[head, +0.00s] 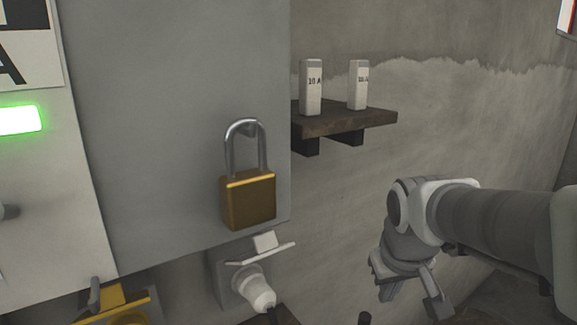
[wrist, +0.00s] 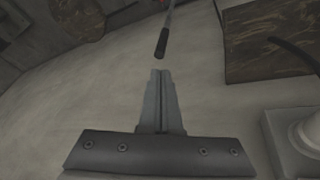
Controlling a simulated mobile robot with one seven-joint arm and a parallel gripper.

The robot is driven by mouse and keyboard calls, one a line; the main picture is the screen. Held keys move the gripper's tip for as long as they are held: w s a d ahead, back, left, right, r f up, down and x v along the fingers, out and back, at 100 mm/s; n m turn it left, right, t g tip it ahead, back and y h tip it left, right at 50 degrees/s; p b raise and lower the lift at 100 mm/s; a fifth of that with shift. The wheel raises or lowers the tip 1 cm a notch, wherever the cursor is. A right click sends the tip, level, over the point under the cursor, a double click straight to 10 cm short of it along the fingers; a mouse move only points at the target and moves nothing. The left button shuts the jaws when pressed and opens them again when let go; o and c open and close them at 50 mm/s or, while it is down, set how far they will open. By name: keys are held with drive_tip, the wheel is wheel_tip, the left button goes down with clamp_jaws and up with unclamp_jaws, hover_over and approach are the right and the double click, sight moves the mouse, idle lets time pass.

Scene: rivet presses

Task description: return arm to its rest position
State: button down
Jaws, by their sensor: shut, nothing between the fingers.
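My arm (head: 490,222) reaches in from the right edge of the head view, in front of the bare wall. My gripper (head: 408,300) hangs below its wrist at the lower right, pointing down and apart from everything around it. In the wrist view my gripper (wrist: 160,78) shows its two fingers together, with nothing between them. A dark rod end (wrist: 162,42) appears just past the fingertips in that view; I cannot tell how far off it is.
A grey cabinet (head: 170,120) with a brass padlock (head: 249,200) fills the left. A dark shelf (head: 345,120) holds two white blocks marked 10 A (head: 312,88). A white plug-like fitting (head: 258,288) sits below the cabinet. The wall between shelf and arm is clear.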

drive_tip(key=s+a+r+m+t+y, duration=0.1)
drive_tip(key=s+a+r, duration=0.15)
drive_tip(key=s, duration=0.95)
wheel_tip(320, 180, up, 23)
drive_tip(key=p, duration=2.4)
drive_tip(key=shift+r, duration=0.2)
drive_tip(key=shift+s, duration=0.15)
